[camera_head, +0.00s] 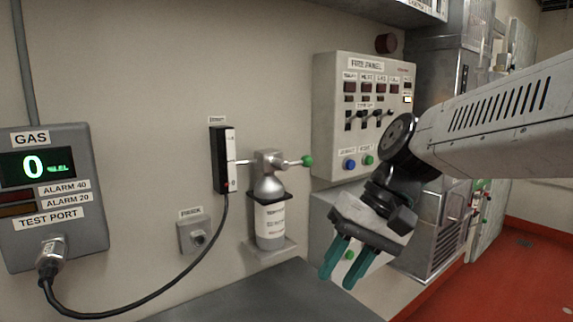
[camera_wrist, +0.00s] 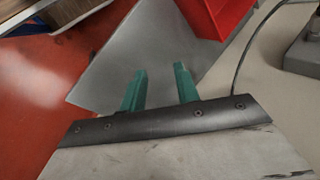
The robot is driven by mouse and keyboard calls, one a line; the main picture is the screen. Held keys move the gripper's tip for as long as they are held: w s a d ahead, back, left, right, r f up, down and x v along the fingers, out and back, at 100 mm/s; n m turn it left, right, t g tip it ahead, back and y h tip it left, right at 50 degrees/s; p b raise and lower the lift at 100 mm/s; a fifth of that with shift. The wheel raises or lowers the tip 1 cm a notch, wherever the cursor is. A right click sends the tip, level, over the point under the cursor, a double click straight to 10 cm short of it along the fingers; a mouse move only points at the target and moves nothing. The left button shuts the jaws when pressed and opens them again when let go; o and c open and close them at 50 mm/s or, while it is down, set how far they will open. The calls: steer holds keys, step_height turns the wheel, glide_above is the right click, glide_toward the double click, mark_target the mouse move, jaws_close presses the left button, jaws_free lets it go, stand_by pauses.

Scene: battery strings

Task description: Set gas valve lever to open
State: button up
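The bottle stands upright in a wall bracket. My gripper (camera_head: 339,281) is to the right of and below the lever, with its two green fingers pointing down. The fingers are apart with nothing between them. In the wrist view my gripper (camera_wrist: 160,85) is open over a grey surface. The lever does not show in the wrist view.
A gas display (camera_head: 37,168) reading 0 hangs at left, its black cable (camera_head: 150,305) running to a black wall device (camera_head: 223,160). A switch panel (camera_head: 335,120) is behind my arm. A grey tabletop (camera_head: 280,295) lies below. A red box (camera_wrist: 215,15) shows in the wrist view.

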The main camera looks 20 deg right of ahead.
steer(key=w+r+m+t+y, duration=0.15)
steer(key=w+r+y, duration=0.25)
steer(key=w, duration=0.7)
steer(key=m+t+y, duration=0.3)
steer(key=t+y, duration=0.2)
glide_toward(297, 164)
steer(key=x, duration=1)
steer(key=shift+w+a, duration=0.2)
steer(key=shift+a, duration=0.1)
steer(key=shift+f, duration=0.1)
jaws_close()
